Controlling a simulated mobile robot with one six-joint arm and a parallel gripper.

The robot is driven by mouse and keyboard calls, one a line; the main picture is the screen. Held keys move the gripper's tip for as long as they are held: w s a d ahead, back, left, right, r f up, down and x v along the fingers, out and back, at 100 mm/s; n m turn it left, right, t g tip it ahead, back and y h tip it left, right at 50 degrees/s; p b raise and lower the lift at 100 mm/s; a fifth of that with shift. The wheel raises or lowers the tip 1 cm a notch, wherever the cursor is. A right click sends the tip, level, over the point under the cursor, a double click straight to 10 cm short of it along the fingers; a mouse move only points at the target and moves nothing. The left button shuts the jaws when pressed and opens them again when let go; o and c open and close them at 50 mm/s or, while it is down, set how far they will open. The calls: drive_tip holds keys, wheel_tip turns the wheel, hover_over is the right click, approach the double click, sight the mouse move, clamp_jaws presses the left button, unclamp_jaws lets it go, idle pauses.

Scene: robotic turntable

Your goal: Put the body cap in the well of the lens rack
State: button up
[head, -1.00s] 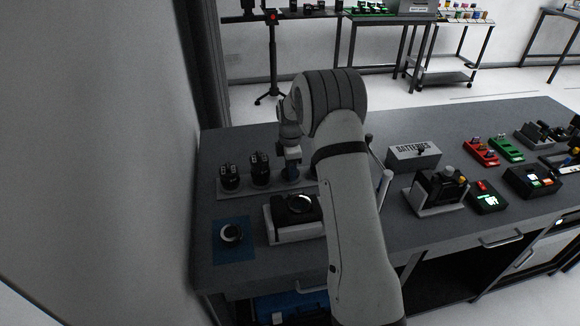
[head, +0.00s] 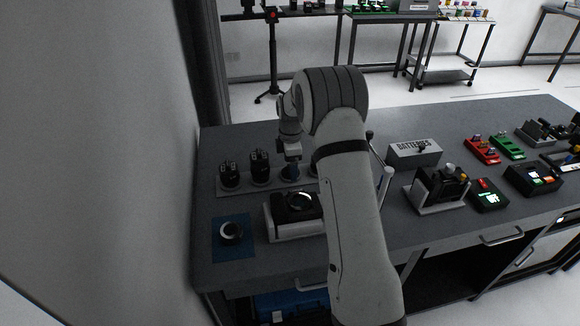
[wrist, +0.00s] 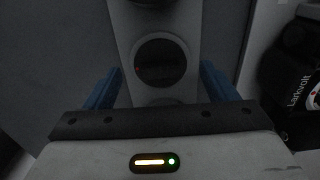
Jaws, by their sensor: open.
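The lens rack (head: 222,190) is a grey strip near the left end of the bench, holding black lenses (head: 260,168). My gripper (head: 291,172) points down over the rack, right of these lenses. In the wrist view its blue fingers (wrist: 160,88) are spread wide, one on each side of the rack (wrist: 125,28). Between them is a round well with a dark, round face (wrist: 160,62) inside a paler ring. It may be the body cap lying in the well, but it is too dark to be sure. Nothing is clasped by the fingers.
A camera on a light stand (head: 290,230) is in front of the rack; a camera also shows at right in the wrist view (wrist: 300,85). A batteries box (head: 413,154) is right of my arm.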

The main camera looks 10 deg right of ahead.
wheel_tip(320, 180, up, 7)
drive_tip(key=shift+f+b, duration=0.1)
drive_tip(key=shift+b, duration=0.25)
